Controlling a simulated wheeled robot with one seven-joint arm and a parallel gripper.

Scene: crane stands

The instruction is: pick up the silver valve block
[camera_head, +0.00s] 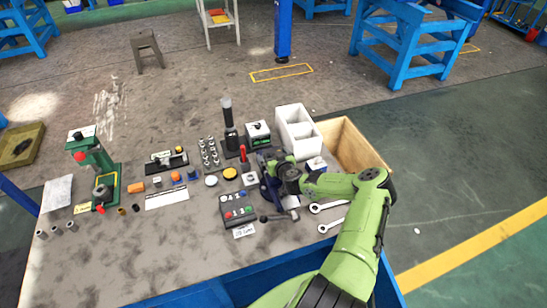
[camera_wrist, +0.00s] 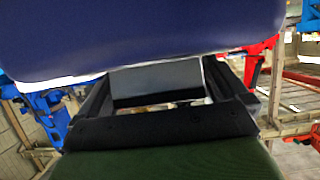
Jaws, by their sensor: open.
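A small silver block with a dark round hole (camera_head: 250,179), which looks like the valve block, sits on the workbench just left of my gripper. My gripper (camera_head: 268,156) is low over the bench, and my arm's links hide part of it. In the wrist view the open dark jaws (camera_wrist: 170,92) frame a grey box-like thing (camera_wrist: 155,84). I cannot tell whether that is the same block or whether the jaws touch it. A large blue surface fills the top of the wrist view and hides what is behind it.
A black button box (camera_head: 239,210), a blue vise (camera_head: 268,190) and wrenches (camera_head: 329,207) lie close by. A meter box (camera_head: 258,133), a white divided bin (camera_head: 297,128) and a wooden crate (camera_head: 350,147) stand behind.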

